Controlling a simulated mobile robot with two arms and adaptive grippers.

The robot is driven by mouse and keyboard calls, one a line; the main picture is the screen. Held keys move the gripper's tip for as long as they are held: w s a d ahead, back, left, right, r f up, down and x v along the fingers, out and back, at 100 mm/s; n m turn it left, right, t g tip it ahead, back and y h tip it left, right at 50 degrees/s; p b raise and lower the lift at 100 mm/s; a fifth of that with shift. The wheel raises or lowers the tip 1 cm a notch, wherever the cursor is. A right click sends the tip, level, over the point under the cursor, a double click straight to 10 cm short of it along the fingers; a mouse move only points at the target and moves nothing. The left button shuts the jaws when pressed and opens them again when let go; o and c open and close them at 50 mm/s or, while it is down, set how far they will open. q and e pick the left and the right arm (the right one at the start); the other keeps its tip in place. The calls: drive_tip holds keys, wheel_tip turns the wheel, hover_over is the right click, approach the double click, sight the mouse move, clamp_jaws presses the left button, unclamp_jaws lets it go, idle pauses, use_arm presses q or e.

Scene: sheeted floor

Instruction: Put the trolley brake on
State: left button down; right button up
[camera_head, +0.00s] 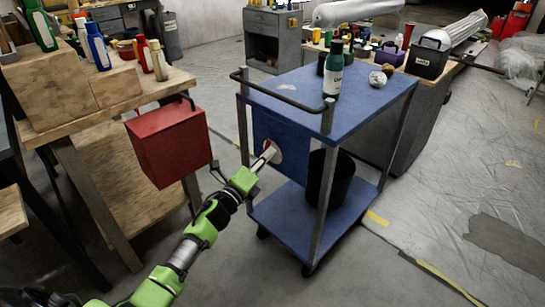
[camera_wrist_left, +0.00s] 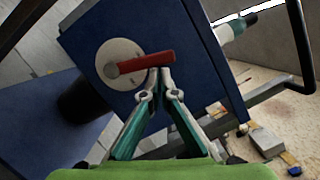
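The blue trolley (camera_head: 345,97) stands on the floor, with two shelves and dark posts. Its near side has a blue panel (camera_head: 268,128) carrying a white disc (camera_head: 276,154) with a red lever. In the left wrist view the red lever (camera_wrist_left: 146,62) runs from its pivot on the disc (camera_wrist_left: 116,50) out to the right. My left gripper (camera_head: 265,157) is in front of the panel. In the left wrist view its fingertips (camera_wrist_left: 158,72) are together at the lever's lower edge, and nothing shows between them. Whether they touch the lever is unclear. My right gripper is not in view.
A red box (camera_head: 168,142) is left of my arm, by a wooden workbench (camera_head: 150,88). The sheeted floor (camera_head: 440,180) at right is mostly clear.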

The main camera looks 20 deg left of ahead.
use_arm(q)
drive_tip(key=shift+w+a+r, duration=0.3)
drive_tip(key=shift+a+r, duration=0.4)
drive_tip(key=shift+a, duration=0.2)
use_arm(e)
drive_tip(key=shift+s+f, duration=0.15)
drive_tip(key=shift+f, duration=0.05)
use_arm(q)
drive_tip(key=shift+a, duration=0.1)
